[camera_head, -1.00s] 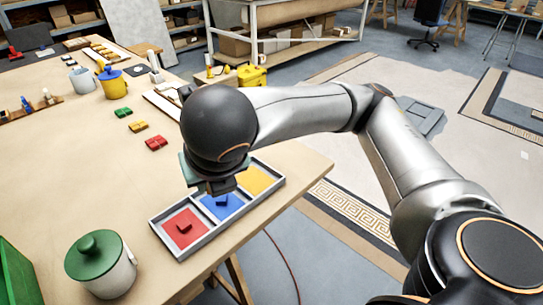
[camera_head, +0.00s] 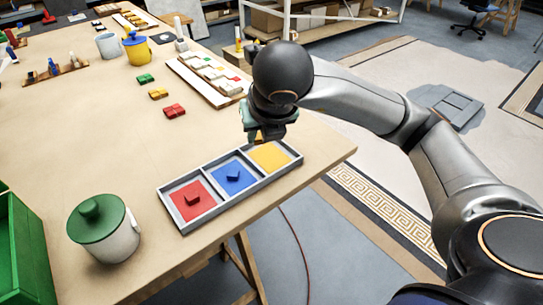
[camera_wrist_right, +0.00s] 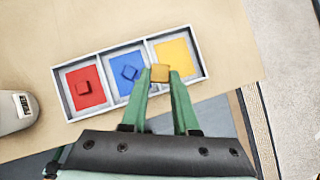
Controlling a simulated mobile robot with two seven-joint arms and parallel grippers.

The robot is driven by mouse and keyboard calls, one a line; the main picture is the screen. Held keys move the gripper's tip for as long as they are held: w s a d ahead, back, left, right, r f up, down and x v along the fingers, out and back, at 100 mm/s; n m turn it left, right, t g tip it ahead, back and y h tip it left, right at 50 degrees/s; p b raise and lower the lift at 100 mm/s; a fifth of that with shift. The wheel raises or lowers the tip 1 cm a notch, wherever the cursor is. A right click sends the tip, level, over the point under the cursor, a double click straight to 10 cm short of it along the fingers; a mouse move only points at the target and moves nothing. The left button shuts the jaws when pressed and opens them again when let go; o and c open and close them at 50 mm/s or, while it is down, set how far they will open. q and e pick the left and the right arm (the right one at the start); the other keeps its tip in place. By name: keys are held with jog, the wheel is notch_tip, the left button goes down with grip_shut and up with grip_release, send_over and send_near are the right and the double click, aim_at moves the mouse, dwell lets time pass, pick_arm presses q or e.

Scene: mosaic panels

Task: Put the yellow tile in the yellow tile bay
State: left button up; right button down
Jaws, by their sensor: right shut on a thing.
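A grey tray (camera_head: 222,207) with three bays sits near the table's right edge. Its red bay holds a red tile (camera_head: 193,198) and its blue bay holds a blue tile (camera_head: 233,175). The yellow bay (camera_head: 271,157) has a bare yellow floor; it also shows in the right wrist view (camera_wrist_right: 176,54). My right gripper (camera_head: 262,137) is above the tray's far side by the yellow bay. In the right wrist view its green fingers are shut on the yellow tile (camera_wrist_right: 160,73), which appears in front of the divider between the blue and yellow bays. My left gripper is out of view.
A white jar with a green lid (camera_head: 103,226) stands left of the tray. Small green (camera_head: 145,78), yellow (camera_head: 158,93) and red (camera_head: 174,110) blocks lie further back. A pale board (camera_head: 208,80) lies behind the gripper.

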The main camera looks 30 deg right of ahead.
jog(key=f, duration=0.1)
jog(key=w+d+f+b, duration=0.1)
jog(key=d+f+b, duration=0.1)
jog(key=shift+w+d+f, duration=0.15)
jog(key=shift+w+f, duration=0.1)
jog(key=shift+w, duration=0.05)
jog(key=shift+w+d+f, duration=0.65)
jog(key=shift+d+f, duration=0.25)
jog(key=shift+w+d+f, duration=0.15)
jog(key=shift+f, duration=0.15)
jog(key=f, duration=0.3)
jog(key=shift+w+d+f, duration=0.1)
jog(key=shift+w+d, duration=0.05)
jog(key=shift+d, duration=0.05)
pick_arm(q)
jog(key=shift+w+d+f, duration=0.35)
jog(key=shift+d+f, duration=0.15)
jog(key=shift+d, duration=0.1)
pick_arm(e)
jog(key=shift+f, duration=0.15)
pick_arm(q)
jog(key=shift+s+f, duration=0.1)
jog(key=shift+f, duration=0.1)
